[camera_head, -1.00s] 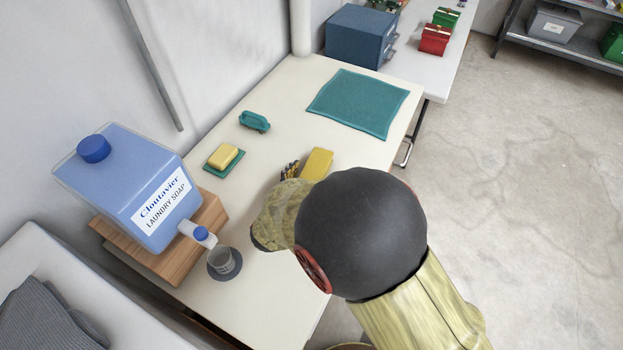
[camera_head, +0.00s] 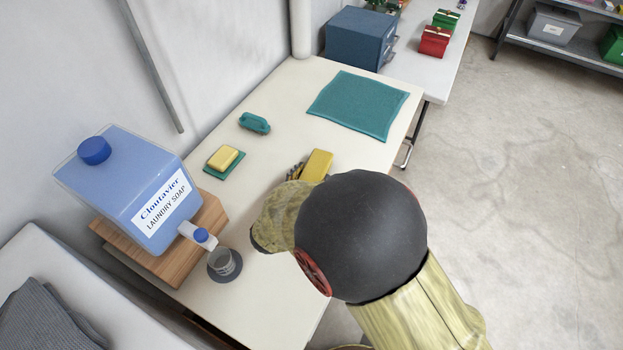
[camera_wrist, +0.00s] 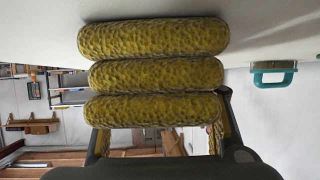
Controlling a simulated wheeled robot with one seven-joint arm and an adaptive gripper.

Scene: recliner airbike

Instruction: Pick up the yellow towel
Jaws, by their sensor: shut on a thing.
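The yellow towel (camera_head: 318,164) shows in the head view as a small yellow block beyond my wrist, over the right part of the white table. In the wrist view the towel (camera_wrist: 155,75) fills the middle as thick, rough yellow rolls stacked between the dark fingers. My gripper (camera_head: 297,171) is shut on it. Most of my gripper is hidden behind my arm in the head view. I cannot tell whether the towel still touches the table.
On the white table (camera_head: 275,110) are a teal brush (camera_head: 254,122), a yellow bar (camera_head: 222,157) on a green pad, a teal mat (camera_head: 358,103) and a grey cup (camera_head: 222,262). A blue laundry soap jug (camera_head: 125,185) stands on a wooden block at left. Open floor lies right.

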